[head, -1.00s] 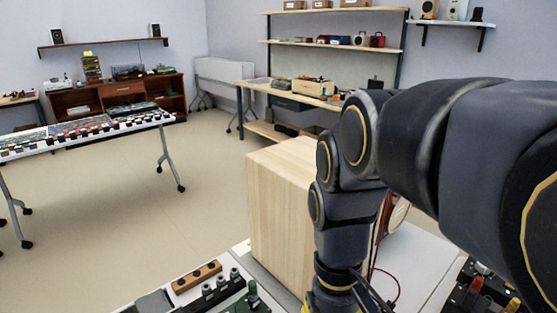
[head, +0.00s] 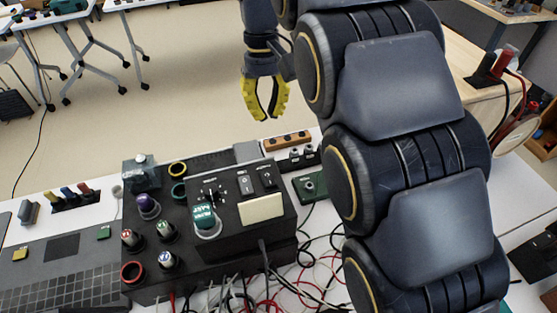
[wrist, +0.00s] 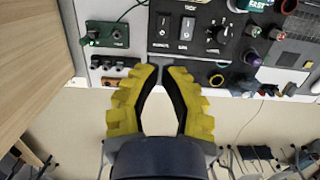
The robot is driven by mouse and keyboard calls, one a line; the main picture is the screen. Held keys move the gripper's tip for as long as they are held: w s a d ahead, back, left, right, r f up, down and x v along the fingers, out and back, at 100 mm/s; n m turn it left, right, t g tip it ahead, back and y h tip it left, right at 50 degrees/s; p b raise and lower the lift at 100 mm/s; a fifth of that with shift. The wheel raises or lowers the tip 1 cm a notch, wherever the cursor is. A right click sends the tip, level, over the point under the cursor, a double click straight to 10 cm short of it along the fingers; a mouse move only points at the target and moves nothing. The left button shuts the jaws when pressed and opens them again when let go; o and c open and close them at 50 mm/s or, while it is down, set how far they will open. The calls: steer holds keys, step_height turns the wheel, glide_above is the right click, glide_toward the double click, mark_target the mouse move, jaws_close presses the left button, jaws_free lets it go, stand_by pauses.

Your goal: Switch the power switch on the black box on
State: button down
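The black box (head: 225,255) stands on the table below my gripper in the head view.
A wooden cabinet (head: 470,70) stands at right.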

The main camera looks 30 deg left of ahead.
mark_target(273, 180)
steer(key=shift+f, duration=0.1)
stand_by(0.3)
steer(key=f, duration=0.4)
steer(key=s+f, duration=0.1)
steer(key=f, duration=0.4)
steer(key=d+f, duration=0.1)
steer(key=f, duration=0.3)
steer(key=shift+s+d+f, duration=0.1)
steer(key=shift+s+f, duration=0.1)
steer(key=shift+f, duration=0.1)
